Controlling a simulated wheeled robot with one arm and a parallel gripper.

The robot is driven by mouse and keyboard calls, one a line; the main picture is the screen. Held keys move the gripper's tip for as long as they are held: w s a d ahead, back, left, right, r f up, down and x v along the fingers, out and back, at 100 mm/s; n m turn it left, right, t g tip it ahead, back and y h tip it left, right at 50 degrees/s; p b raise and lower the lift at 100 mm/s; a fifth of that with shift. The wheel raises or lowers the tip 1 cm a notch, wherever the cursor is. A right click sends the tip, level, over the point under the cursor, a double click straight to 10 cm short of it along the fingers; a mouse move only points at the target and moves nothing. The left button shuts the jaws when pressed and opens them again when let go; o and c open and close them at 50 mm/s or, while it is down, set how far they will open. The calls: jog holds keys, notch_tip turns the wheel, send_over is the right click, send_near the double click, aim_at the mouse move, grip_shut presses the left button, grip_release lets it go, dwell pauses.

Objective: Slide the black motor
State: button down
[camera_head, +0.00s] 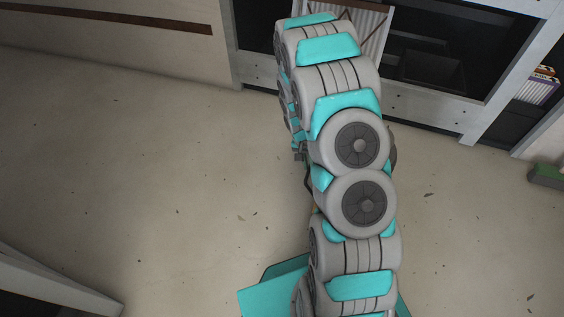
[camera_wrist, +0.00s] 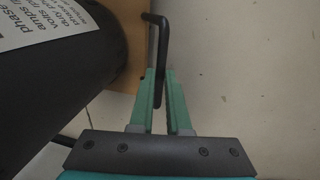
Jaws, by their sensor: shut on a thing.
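The black motor (camera_wrist: 45,75) is a large dark cylinder with a white printed label (camera_wrist: 45,22), at the left of the wrist view. A brown-orange board (camera_wrist: 125,45) shows beside it. A thin black bent handle (camera_wrist: 150,18) stands at the board's right edge; its lower joint is hidden. My gripper (camera_wrist: 162,75) has two green fingers shut on the handle's straight bar, to the right of the motor. In the head view my arm hides the gripper, and I cannot make out the motor there.
A rack with a pale metal frame (camera_head: 420,116) and dark open bays stands at the top. A ribbed white panel (camera_head: 372,30) shows behind my arm. A green-edged block (camera_head: 546,176) lies at the right. The speckled floor (camera_head: 150,170) is clear at left.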

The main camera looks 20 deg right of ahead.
jog(key=s+d, duration=1.1)
jog(key=d, duration=0.4)
jog(key=s+d, duration=1.2)
jog(key=d, duration=0.2)
jog(key=shift+d, duration=0.4)
jog(key=c, duration=0.9)
grip_release()
jog(key=shift+s+d, duration=0.1)
jog(key=shift+d, duration=0.05)
jog(key=shift+r, duration=0.1)
jog(key=r, duration=0.2)
jog(key=a+r, duration=0.1)
jog(key=r, duration=0.2)
jog(key=w+r, duration=0.1)
jog(key=r, duration=0.1)
jog(key=shift+a+r+p, duration=0.15)
jog(key=shift+r+p, duration=0.1)
jog(key=shift+p, duration=0.05)
